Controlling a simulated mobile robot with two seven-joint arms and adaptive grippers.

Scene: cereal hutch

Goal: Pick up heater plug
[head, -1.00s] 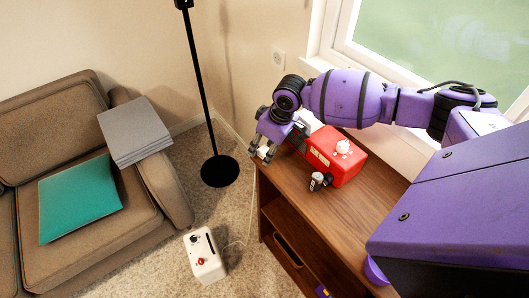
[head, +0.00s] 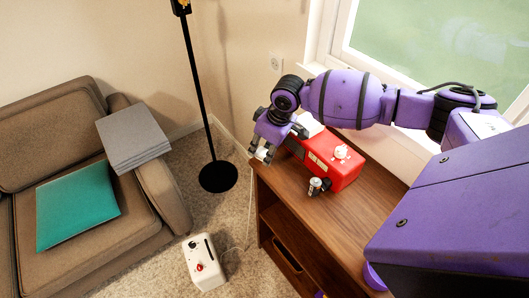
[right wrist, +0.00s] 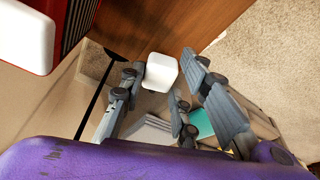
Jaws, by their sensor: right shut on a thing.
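The heater plug (right wrist: 160,72) is a small white block in the right wrist view, between the fingers of my right gripper (right wrist: 172,92). In the head view my right gripper (head: 262,153) is at the left end of the wooden hutch top, shut on the plug, which is mostly hidden by the fingers there. The white heater (head: 204,262) stands on the carpet, and a thin white cord rises from it toward the hutch edge. My left gripper is not in view.
A red box (head: 330,160) with a white piece on top and a small metallic item (head: 317,186) stand on the hutch (head: 355,215). A wall outlet (head: 276,61) is behind the arm. A black floor lamp (head: 217,176) and a sofa (head: 160,190) are left.

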